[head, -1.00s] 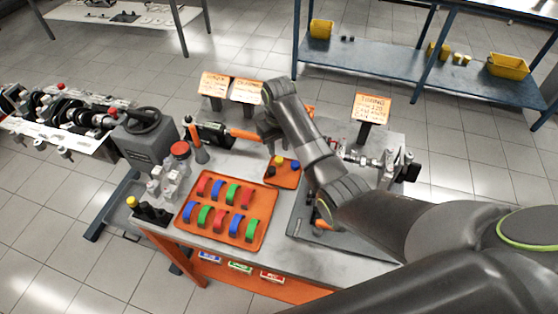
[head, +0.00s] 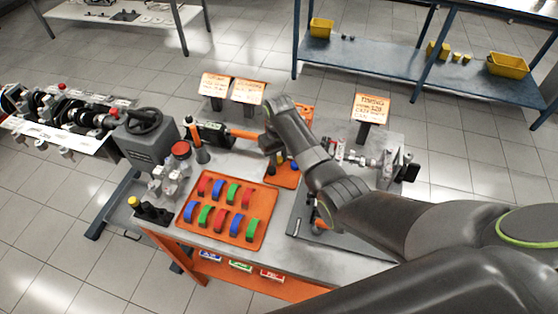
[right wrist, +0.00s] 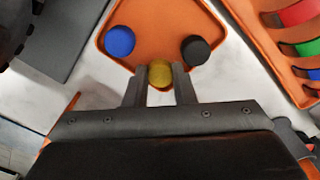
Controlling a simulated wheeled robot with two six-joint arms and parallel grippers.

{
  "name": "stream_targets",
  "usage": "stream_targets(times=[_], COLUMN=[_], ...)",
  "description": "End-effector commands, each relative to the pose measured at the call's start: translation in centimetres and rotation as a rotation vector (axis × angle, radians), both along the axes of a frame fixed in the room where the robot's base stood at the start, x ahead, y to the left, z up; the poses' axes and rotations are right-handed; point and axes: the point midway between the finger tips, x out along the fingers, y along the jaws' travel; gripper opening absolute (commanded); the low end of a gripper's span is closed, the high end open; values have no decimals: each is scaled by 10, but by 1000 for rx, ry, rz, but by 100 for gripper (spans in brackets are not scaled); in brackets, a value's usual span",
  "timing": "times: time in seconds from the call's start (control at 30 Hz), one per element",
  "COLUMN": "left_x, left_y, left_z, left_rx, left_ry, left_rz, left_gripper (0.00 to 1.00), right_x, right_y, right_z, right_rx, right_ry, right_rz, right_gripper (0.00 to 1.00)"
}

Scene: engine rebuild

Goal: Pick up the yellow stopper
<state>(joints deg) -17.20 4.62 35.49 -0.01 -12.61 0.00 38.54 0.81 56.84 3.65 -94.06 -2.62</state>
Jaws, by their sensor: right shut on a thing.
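The yellow stopper (right wrist: 160,75) is between the two fingers of my right gripper (right wrist: 159,80) in the right wrist view. The gripper is shut on it, at the edge of a small orange tray (right wrist: 150,38). A blue stopper (right wrist: 119,41) and a black stopper (right wrist: 195,50) stand on that tray, apart from the fingers. In the head view my right gripper (head: 275,150) is over the small tray (head: 287,180), and the arm hides part of it. I cannot tell whether the yellow stopper is clear of the tray. My left gripper is not in view.
A larger orange tray (head: 268,205) with several coloured curved pieces lies beside the small tray. A grey arbor-like machine (head: 148,145), a red-capped bottle (head: 181,150) and sign stands (head: 248,92) stand around.

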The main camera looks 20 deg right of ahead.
Motion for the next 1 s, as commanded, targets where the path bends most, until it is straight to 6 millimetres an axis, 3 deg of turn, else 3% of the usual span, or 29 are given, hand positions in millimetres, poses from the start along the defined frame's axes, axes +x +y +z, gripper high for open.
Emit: stream_targets(times=[0.27,0.7,1.0], left_x=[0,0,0], left_y=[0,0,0], left_z=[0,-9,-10], left_rx=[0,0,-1], left_ry=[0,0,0], left_rz=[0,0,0], left_gripper=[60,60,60], right_x=[1,1,0], right_y=[0,0,0], right_z=[6,81,101], right_rx=[1,0,0], right_ry=[-3,-5,0], right_rz=[0,-1,0], right_gripper=[0,0,0])
